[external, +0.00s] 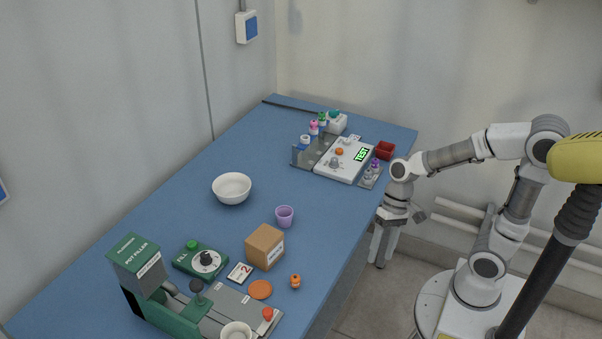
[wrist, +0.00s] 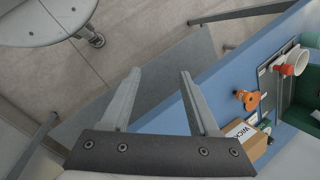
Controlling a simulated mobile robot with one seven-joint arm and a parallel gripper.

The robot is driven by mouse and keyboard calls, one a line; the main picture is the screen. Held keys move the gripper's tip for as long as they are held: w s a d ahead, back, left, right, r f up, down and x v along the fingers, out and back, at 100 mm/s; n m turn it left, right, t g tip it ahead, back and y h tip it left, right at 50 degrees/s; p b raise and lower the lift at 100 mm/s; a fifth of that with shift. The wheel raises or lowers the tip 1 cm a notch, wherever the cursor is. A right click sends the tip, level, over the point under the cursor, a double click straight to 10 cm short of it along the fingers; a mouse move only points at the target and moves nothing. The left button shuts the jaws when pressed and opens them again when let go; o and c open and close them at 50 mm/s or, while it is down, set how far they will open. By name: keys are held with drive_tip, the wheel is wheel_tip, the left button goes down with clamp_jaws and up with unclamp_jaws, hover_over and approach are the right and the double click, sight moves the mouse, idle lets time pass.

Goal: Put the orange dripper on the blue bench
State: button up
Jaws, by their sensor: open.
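The small orange dripper (external: 296,281) stands on the blue bench (external: 190,215) near its front edge, right of a flat orange disc (external: 260,289). In the wrist view the dripper (wrist: 240,94) appears right of my fingers, overlapping the disc (wrist: 253,101). My gripper (external: 381,257) is open and empty, pointing down beside the bench's front edge, well apart from the dripper. In the wrist view my gripper (wrist: 158,73) has nothing between its fingers, with floor beyond them.
A cardboard box (external: 265,246) and purple cup (external: 284,216) stand behind the dripper. The green pot filler (external: 140,265) is at the near end. A white bowl (external: 232,188) sits mid-bench. A white device (external: 345,160) and small bottles occupy the far end. Bench between bowl and device is clear.

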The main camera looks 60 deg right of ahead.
drive_tip(key=s+d+r+n+t+h, duration=0.4)
drive_tip(key=d+r+n+t, duration=0.1)
drive_tip(key=d+r, duration=0.3)
drive_tip(key=shift+s+d+r+n+t+h, duration=0.15)
drive_tip(key=shift+r+n+t+h, duration=0.2)
drive_tip(key=shift+r+n, duration=0.4)
